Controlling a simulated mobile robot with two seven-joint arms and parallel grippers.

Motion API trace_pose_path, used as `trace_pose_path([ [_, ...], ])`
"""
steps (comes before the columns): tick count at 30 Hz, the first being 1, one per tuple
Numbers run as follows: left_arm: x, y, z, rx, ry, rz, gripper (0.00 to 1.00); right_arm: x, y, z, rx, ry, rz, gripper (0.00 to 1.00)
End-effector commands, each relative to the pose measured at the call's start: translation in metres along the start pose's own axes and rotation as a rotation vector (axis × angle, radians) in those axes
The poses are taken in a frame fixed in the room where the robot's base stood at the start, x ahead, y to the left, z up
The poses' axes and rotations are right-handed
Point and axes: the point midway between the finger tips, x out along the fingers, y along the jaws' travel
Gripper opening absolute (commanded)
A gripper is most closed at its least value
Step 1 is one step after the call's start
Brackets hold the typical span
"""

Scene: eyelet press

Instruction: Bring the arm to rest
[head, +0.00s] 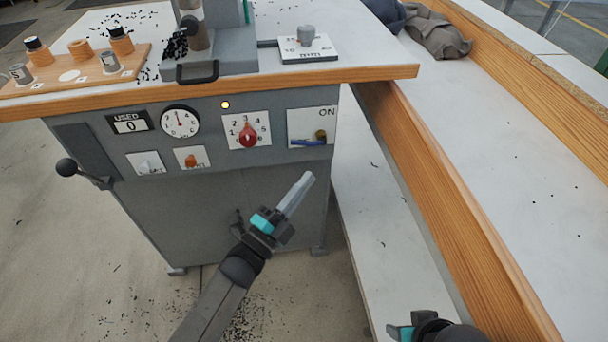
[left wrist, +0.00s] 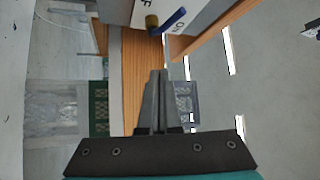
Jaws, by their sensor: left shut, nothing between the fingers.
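My left gripper (head: 306,180) is in front of the grey press cabinet (head: 200,215), below the control panel. Its fingers are shut with nothing between them and point up and right. In the left wrist view the shut fingers (left wrist: 157,75) point towards a switch plate with a brass part (left wrist: 152,21) and a blue lever (left wrist: 175,20), and a gap shows between them. The blue lever (head: 308,142) is on the panel's ON plate (head: 299,118). My right gripper (head: 398,332) shows only in part at the bottom edge; its fingers cannot be made out.
The panel has a red knob (head: 248,137), a round gauge (head: 180,122) and a lit yellow lamp (head: 225,105). A black-balled lever (head: 66,167) sticks out at left. A wood-edged bench (head: 500,150) runs along the right. Open floor lies left of the cabinet.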

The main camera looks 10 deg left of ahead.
Motion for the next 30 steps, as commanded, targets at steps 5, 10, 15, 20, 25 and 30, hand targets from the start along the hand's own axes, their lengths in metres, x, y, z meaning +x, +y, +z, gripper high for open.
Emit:
trace_pose_path([
  [5,0.000,0.000,0.000,0.000,0.000,0.000,0.00,0.000,0.000,0.000,0.000,0.000,0.000,0.50],
  [10,0.000,0.000,0.000,0.000,0.000,0.000,0.00,0.000,0.000,0.000,0.000,0.000,0.000,0.50],
  [15,-0.001,0.001,0.004,-0.017,-0.027,0.014,0.00,0.000,0.000,0.000,0.000,0.000,0.000,0.50],
  [20,-0.009,0.007,0.024,-0.117,-0.169,0.082,0.00,0.000,0.000,0.000,0.000,0.000,0.000,0.50],
  [25,-0.030,0.018,0.049,-0.293,-0.394,0.179,0.00,0.000,0.000,0.000,0.000,0.000,0.000,0.50],
  [30,-0.063,0.031,0.064,-0.481,-0.619,0.272,0.00,0.000,0.000,0.000,0.000,0.000,0.000,0.50],
])
